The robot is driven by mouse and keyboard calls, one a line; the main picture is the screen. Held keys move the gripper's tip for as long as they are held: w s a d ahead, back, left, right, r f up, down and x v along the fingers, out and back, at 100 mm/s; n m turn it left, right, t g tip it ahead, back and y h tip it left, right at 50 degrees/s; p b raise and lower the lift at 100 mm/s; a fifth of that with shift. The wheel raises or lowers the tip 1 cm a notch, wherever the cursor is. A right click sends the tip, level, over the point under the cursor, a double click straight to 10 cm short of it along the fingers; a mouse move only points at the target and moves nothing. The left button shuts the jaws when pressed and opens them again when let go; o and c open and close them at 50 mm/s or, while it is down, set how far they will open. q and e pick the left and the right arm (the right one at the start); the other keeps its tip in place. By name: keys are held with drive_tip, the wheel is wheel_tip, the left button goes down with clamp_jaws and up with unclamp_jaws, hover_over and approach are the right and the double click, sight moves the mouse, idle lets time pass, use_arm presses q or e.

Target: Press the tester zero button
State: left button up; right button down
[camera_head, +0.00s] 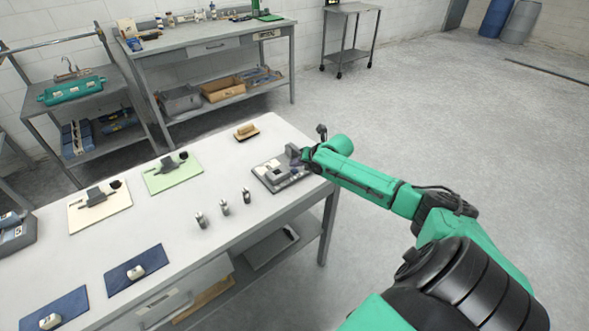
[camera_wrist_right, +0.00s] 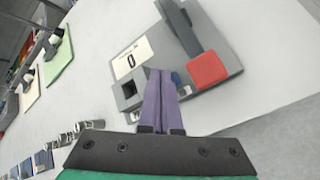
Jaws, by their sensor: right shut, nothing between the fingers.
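The tester (camera_head: 270,179) is a grey flat device near the right edge of the white table. In the right wrist view the tester (camera_wrist_right: 215,50) shows a white panel (camera_wrist_right: 132,58) marked "0", a large red block (camera_wrist_right: 207,69) and a small blue button (camera_wrist_right: 176,79). Which part is the zero button I cannot tell for sure. My right gripper (camera_head: 294,155) is over the tester. In the wrist view its fingers (camera_wrist_right: 161,72) are shut and empty, with tips beside the white panel and small blue button. Contact cannot be told. My left gripper is not in view.
The white table (camera_head: 180,225) also holds a brown-topped block (camera_head: 246,131), several small metal pieces (camera_head: 225,207), a green mat (camera_head: 173,178), a cream mat (camera_head: 100,212) and blue mats (camera_head: 138,274). A workbench (camera_head: 215,40) stands behind. Floor to the right is clear.

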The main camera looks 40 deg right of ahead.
wheel_tip(320, 180, up, 5)
drive_tip(key=p, duration=0.4)
idle(0.5)
idle(0.4)
